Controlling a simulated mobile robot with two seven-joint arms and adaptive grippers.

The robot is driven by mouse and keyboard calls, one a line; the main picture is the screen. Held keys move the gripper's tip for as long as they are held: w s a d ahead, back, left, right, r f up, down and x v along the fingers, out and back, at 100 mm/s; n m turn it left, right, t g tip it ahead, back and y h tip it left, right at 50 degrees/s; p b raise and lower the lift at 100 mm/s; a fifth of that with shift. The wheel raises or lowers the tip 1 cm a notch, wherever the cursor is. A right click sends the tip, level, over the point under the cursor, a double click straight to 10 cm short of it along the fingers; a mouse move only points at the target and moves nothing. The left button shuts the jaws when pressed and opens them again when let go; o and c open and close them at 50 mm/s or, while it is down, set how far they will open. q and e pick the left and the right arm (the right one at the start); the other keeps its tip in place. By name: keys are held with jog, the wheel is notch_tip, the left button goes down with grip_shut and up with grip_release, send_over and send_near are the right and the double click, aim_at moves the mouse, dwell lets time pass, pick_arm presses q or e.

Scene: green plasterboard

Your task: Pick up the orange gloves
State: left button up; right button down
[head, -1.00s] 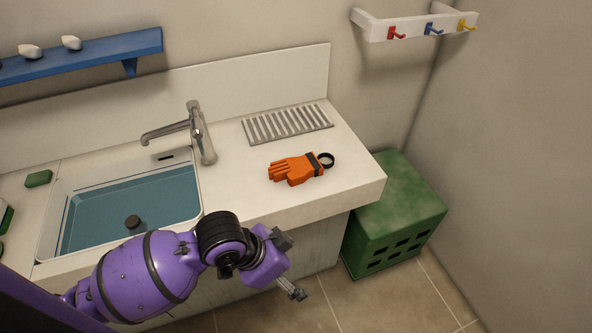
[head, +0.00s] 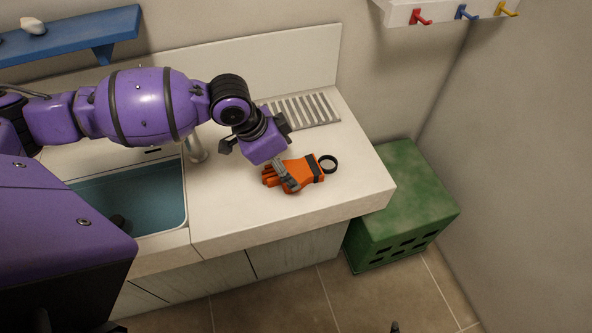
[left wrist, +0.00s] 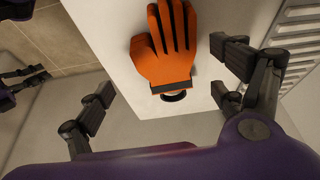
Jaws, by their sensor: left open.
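The orange gloves (head: 306,172) lie on the white counter, fingers to the left, with a dark cuff and a black ring at the right end. In the left wrist view the gloves (left wrist: 168,55) lie between my spread fingers, beyond the tips, with nothing gripped. My left gripper (head: 283,158) is open over the gloves. One finger covers part of them in the head view, and I cannot tell if it touches. A dark tip at the bottom edge of the head view seems to belong to my right gripper (head: 395,327); its jaws cannot be made out.
The sink (head: 130,200) with blue water is left of the gloves. A grey slatted rack (head: 308,108) lies behind them, and the tap (head: 195,148) is partly hidden by my arm. A green crate (head: 400,205) stands right of the counter (head: 240,215). Hooks hang on the wall.

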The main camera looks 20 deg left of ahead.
aim_at(294, 171)
pick_arm(q)
jog(key=x, duration=0.2)
jog(key=w+x, duration=0.1)
jog(key=x, duration=0.1)
jog(key=shift+s+r, duration=0.1)
jog(key=shift+f, duration=0.45)
pick_arm(e)
jog(key=w, duration=0.1)
jog(key=w+r, duration=0.1)
jog(key=shift+w+r+t, duration=0.2)
jog(key=shift+w+t, duration=0.1)
pick_arm(q)
jog(key=c, duration=1.3)
pick_arm(e)
jog(key=shift+s+f, duration=0.25)
jog(key=shift+s, duration=0.4)
pick_arm(q)
jog(key=shift+r, duration=0.1)
pick_arm(e)
jog(key=shift+w, duration=0.1)
